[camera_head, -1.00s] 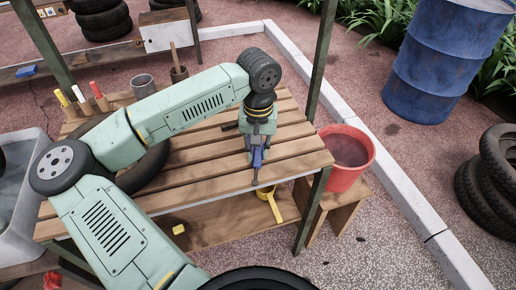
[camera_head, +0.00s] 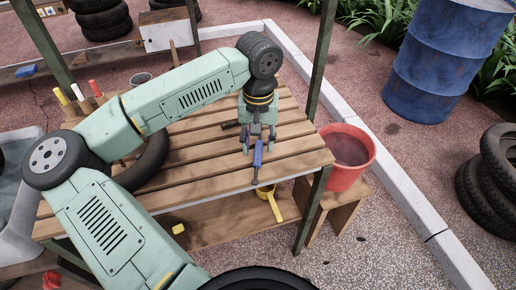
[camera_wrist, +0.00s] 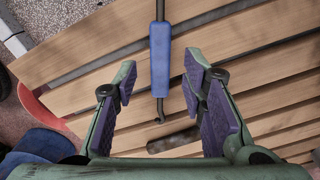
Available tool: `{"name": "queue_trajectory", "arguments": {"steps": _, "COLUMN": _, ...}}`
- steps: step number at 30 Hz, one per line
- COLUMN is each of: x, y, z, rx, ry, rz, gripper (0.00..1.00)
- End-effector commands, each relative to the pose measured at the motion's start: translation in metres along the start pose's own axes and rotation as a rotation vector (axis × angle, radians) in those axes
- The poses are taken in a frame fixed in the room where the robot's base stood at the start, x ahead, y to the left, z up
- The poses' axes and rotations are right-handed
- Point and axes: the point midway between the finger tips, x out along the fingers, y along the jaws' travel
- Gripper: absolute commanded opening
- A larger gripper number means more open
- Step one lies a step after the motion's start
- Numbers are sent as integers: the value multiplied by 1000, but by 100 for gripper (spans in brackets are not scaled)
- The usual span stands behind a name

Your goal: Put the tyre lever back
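The tyre lever, with a blue handle (camera_head: 257,154) and a thin dark metal rod, appears to lie on the slatted wooden bench (camera_head: 205,165) near its front edge. Its rod points toward that edge. In the wrist view the blue handle (camera_wrist: 160,72) lies in the picture between the fingertips, with clear space on both sides. The hooked end of the rod is toward the palm. My gripper (camera_head: 258,141) is open above the lever and holds nothing; its spread fingers also show in the wrist view (camera_wrist: 158,84). Whether the lever lies fully flat is hard to tell.
A red bucket (camera_head: 346,170) stands right of the bench, beside its green post (camera_head: 315,200). A black tyre (camera_head: 150,165) lies on the bench's left, partly behind my arm. A grey cup (camera_head: 141,79) and several coloured markers (camera_head: 79,94) stand at the back left. The right front slats are clear.

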Motion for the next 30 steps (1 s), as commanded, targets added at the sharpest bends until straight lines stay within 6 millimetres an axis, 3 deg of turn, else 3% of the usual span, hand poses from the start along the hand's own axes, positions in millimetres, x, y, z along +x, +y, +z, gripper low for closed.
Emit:
{"name": "queue_trajectory", "arguments": {"steps": 9, "x": -66, "y": 0, "z": -1, "rx": -1, "ry": 3, "rz": -1, "gripper": 38}}
{"name": "queue_trajectory", "arguments": {"steps": 13, "x": -84, "y": 0, "z": -1, "rx": -1, "ry": 1, "rz": -1, "gripper": 38}}
{"name": "queue_trajectory", "arguments": {"steps": 18, "x": -94, "y": 0, "z": 0, "rx": 0, "ry": 0, "rz": -1, "gripper": 38}}
{"name": "queue_trajectory", "arguments": {"steps": 30, "x": -95, "y": 0, "z": 0, "rx": 0, "ry": -1, "rz": 0, "gripper": 38}}
